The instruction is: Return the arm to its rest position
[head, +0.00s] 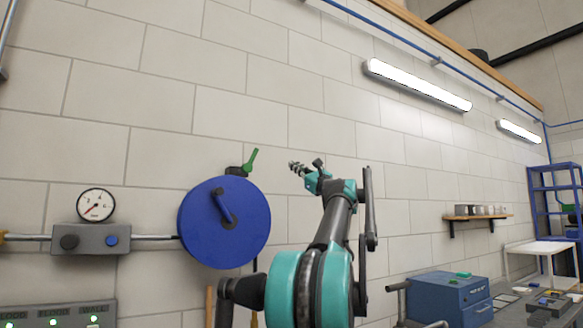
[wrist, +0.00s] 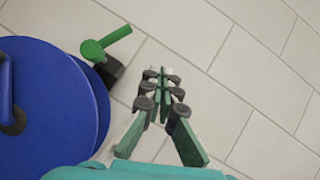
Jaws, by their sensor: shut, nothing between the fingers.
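My arm rises in the middle of the head view, teal and dark grey. My gripper (head: 296,168) is at its upper end, pointing left, in front of the block wall. In the wrist view my gripper (wrist: 158,77) has its fingers together with nothing visible between them. The blue round reel or disc (head: 224,222) is on the wall left of my arm, and it also fills the left side of the wrist view (wrist: 50,100). A green lever (head: 251,161) stands above the disc, just left of my gripper. It also shows in the wrist view (wrist: 106,42), left of the fingers and apart from them.
A gauge (head: 96,204) sits above a grey box (head: 91,239) on a pipe at left. A blue cabinet (head: 447,298) and a bench with several items stand at lower right. A wall shelf (head: 478,217) is at right. The wall above my gripper is clear.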

